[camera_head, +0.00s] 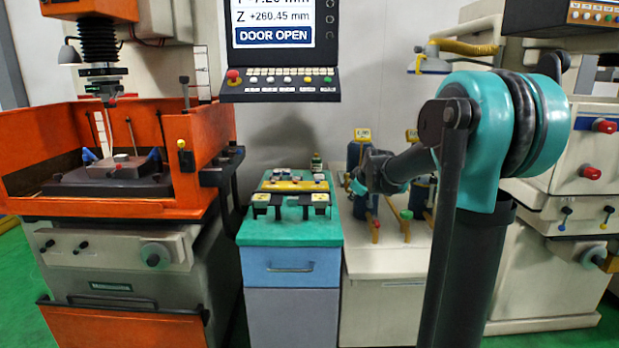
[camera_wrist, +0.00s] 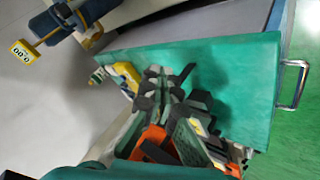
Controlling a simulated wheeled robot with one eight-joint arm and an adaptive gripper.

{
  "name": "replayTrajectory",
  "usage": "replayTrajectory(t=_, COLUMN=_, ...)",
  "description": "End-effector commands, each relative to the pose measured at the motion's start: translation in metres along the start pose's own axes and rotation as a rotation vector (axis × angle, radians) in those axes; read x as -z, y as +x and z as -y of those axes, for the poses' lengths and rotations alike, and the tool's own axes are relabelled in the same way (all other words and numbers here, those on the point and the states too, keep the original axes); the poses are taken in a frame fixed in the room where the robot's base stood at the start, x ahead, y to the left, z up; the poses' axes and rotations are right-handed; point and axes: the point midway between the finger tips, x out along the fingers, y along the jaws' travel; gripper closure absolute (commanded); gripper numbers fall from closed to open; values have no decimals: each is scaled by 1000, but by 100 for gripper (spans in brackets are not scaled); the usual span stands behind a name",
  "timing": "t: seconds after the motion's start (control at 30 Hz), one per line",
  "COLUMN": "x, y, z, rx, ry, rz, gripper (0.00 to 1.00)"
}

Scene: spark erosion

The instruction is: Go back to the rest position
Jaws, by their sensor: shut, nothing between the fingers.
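My gripper (camera_wrist: 172,92) is shut and empty in the wrist view, its fingers together above the green-topped cart (camera_wrist: 235,75). In the head view the end of my arm (camera_head: 362,172) reaches left, just right of the cart (camera_head: 290,232). The finger detail is too small to tell there. Black holders with pale blocks (camera_head: 262,199) stand on the cart top, with a yellow strip (camera_head: 295,186) behind them. In the wrist view the fingers overlap some of these holders, and I cannot tell whether they touch.
The orange machine (camera_head: 172,205) stands left with its work tank open to view. A screen (camera_head: 271,27) reading DOOR OPEN hangs above the cart. Blue cylinders with yellow tags (camera_wrist: 68,24) stand right of the cart. A pale machine (camera_head: 560,265) is at right. Green floor shows beyond the cart's handle (camera_wrist: 293,85).

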Motion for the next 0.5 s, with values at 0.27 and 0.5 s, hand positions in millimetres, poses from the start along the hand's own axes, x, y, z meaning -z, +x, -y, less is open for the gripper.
replayTrajectory(t=0.27, x=-38, y=-20, z=42, rx=31, ry=125, rz=50, gripper=100)
replayTrajectory(t=0.5, x=-93, y=-47, z=102, rx=62, ry=304, rz=129, gripper=100)
